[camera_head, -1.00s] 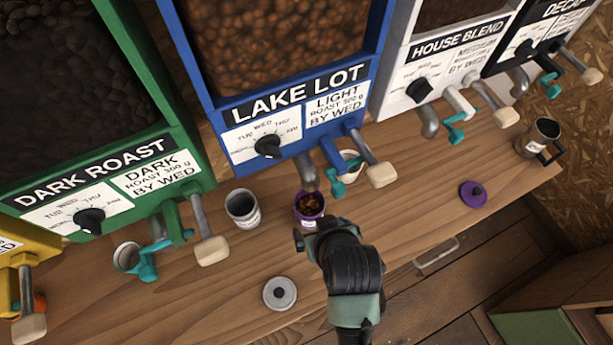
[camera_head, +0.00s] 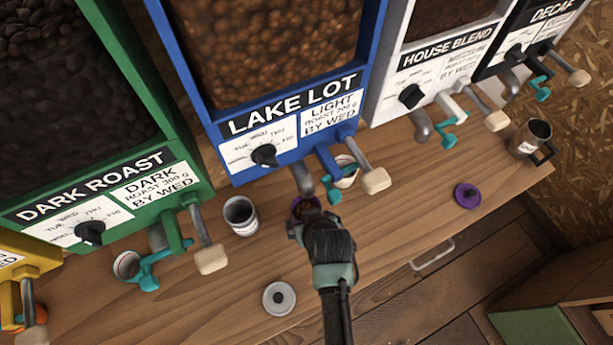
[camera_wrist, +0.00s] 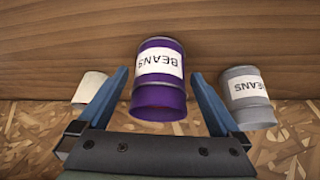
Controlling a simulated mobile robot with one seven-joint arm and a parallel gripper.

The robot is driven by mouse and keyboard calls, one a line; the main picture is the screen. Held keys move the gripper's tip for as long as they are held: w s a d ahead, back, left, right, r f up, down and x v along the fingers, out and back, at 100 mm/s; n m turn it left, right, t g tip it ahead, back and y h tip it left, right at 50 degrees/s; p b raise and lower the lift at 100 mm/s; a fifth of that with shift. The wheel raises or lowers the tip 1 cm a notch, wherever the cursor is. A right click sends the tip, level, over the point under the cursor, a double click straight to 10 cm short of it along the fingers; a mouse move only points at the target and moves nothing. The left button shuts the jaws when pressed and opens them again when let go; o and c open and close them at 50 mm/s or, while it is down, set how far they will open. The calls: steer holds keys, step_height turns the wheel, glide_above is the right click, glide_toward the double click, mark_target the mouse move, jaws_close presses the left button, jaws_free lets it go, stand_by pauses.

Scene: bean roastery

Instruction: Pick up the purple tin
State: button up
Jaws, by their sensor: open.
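The purple tin (camera_head: 303,204) stands on the wooden counter below the Lake Lot spout. My gripper (camera_head: 308,219) covers most of it in the head view. In the wrist view the purple tin (camera_wrist: 158,94), with a white "BEANS" label, appears between the two blue fingers of my gripper (camera_wrist: 161,75). The fingers are open, one on each side of the tin, with visible gaps to its walls. Its top is largely hidden in the head view.
A grey tin (camera_head: 240,215) stands close left of the purple tin. A white cup (camera_head: 345,171) is close right. A grey lid (camera_head: 279,297) and a purple lid (camera_head: 467,196) lie on the counter. Dispenser spouts and levers overhang the tins.

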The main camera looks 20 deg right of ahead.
steer(key=shift+x, duration=1.8)
steer(key=shift+w+r, duration=0.1)
steer(key=shift+w, duration=0.05)
steer(key=c, duration=1.3)
steer(key=shift+c, duration=1.1)
steer(key=shift+r+p, duration=0.2)
steer(key=shift+p, duration=0.1)
